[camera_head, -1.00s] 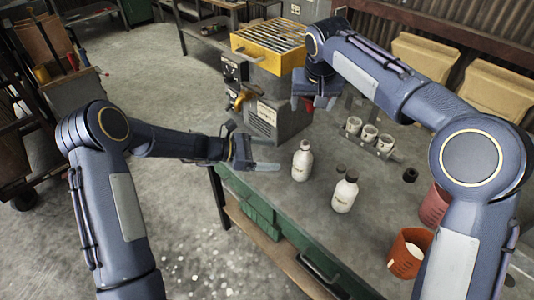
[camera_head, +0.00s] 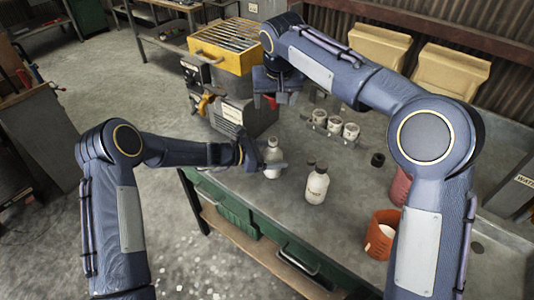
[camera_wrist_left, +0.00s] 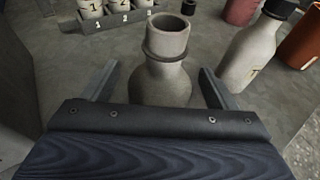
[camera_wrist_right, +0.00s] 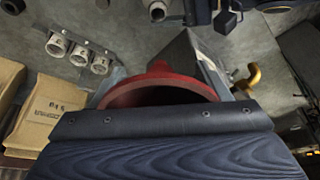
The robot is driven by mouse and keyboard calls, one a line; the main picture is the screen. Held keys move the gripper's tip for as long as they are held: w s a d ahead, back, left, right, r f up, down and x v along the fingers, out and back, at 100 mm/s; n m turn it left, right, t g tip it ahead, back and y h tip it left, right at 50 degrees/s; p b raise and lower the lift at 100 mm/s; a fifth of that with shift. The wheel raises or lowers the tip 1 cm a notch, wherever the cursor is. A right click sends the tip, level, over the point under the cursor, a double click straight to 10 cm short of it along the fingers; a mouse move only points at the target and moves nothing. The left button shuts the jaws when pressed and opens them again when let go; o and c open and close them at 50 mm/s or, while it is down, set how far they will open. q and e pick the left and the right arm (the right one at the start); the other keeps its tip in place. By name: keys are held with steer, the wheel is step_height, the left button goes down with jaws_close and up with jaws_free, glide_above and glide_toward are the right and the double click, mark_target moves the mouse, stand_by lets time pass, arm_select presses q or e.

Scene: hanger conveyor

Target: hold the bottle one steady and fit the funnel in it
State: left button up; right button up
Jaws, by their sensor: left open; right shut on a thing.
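Bottle one (camera_head: 272,158) is pale, upright and open-mouthed on the table. In the left wrist view bottle one (camera_wrist_left: 165,80) stands between the two spread fingers of my left gripper (camera_wrist_left: 160,88). That gripper (camera_head: 266,163) is open around it, with a visible gap on each side. My right gripper (camera_head: 275,98) is above the table, behind bottle one. In the right wrist view it is shut on the red funnel (camera_wrist_right: 158,84), whose wide rim faces the camera. The funnel is mostly hidden in the head view. Bottle one's mouth (camera_wrist_right: 157,11) shows at the top of the right wrist view.
A second, dark-capped bottle (camera_head: 316,186) stands to the right of bottle one. A rack with three numbered cups (camera_head: 335,129) is behind. Red containers (camera_head: 379,237) stand at the right. A machine with a yellow-framed top (camera_head: 226,57) is at the back left.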

mark_target(274, 108)
arm_select(q)
steer(key=c, duration=1.1)
steer(key=shift+o, duration=0.2)
arm_select(e)
steer(key=shift+w+a+f+n+g+h, duration=0.15)
steer(key=shift+w+f+g, duration=0.15)
steer(key=shift+f+g, duration=0.2)
steer(key=shift+w+d+f+n+g+h, duration=0.1)
steer(key=shift+w+f+g, duration=0.15)
steer(key=shift+f+g, duration=0.15)
steer(key=shift+w+a+f+n+g+h, duration=0.15)
steer(key=shift+w+f+g, duration=0.2)
steer(key=shift+f, duration=0.2)
steer(key=shift+s+d+f+n+g, duration=0.1)
steer(key=shift+s+f+n+g, duration=0.15)
steer(key=shift+f+g, duration=0.4)
steer(key=shift+f, duration=2.85)
